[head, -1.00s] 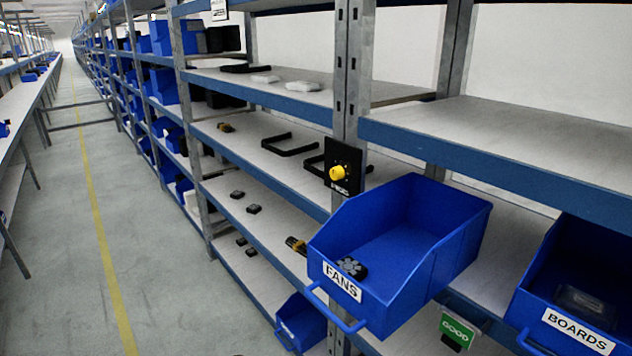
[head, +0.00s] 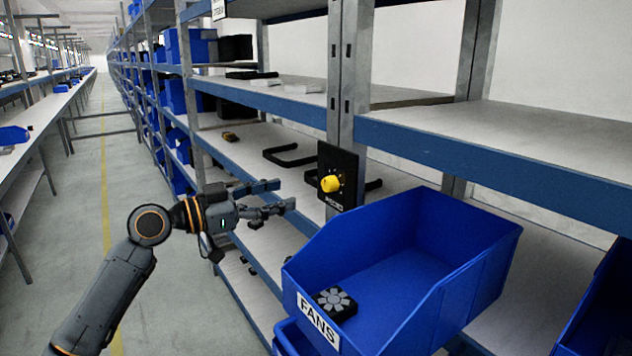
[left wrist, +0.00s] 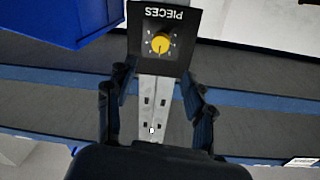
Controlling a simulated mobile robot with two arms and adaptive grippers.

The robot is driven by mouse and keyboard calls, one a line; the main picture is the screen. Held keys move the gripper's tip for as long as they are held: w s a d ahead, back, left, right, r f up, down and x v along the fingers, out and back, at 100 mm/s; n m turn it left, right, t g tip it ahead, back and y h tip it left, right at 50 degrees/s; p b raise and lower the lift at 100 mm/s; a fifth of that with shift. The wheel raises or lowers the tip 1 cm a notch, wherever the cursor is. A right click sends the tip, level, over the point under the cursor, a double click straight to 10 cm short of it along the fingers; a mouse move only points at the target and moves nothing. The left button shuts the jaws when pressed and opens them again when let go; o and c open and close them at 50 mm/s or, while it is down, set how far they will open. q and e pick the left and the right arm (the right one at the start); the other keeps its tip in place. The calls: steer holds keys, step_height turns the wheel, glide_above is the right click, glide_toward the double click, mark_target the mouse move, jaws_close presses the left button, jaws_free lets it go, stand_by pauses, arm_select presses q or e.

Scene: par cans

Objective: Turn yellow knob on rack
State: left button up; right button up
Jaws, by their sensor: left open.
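The yellow knob (head: 329,184) sits on a black panel (head: 345,163) fixed to the rack's grey upright. In the left wrist view the knob (left wrist: 160,43) shows ahead of the fingers, on the panel (left wrist: 183,22) with the word PIECES upside down. My left gripper (head: 288,195) is open and empty, to the left of the knob and apart from it, its fingers pointing right. In the left wrist view, the left gripper (left wrist: 160,98) has its two fingers spread on either side of the upright, below the panel. My right gripper is not in view.
A blue bin (head: 465,250) labelled FANS, with a fan (head: 334,303) inside, juts out below and right of the panel. Black handle-shaped parts (head: 290,155) lie on the shelf behind the gripper. The aisle (head: 85,210) at left is clear.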

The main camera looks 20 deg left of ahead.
mark_target(325, 184)
arm_select(q)
steer(key=p+x, duration=0.2)
steer(key=x, duration=0.6)
steer(key=shift+w+d+r, duration=0.1)
steer(key=shift+w+d, duration=0.05)
steer(key=shift+w, duration=0.05)
steer(key=shift+w+d, duration=0.5)
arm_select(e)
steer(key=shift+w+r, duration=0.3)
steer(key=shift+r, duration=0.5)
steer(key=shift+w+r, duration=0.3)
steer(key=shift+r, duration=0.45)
arm_select(q)
jaws_close()
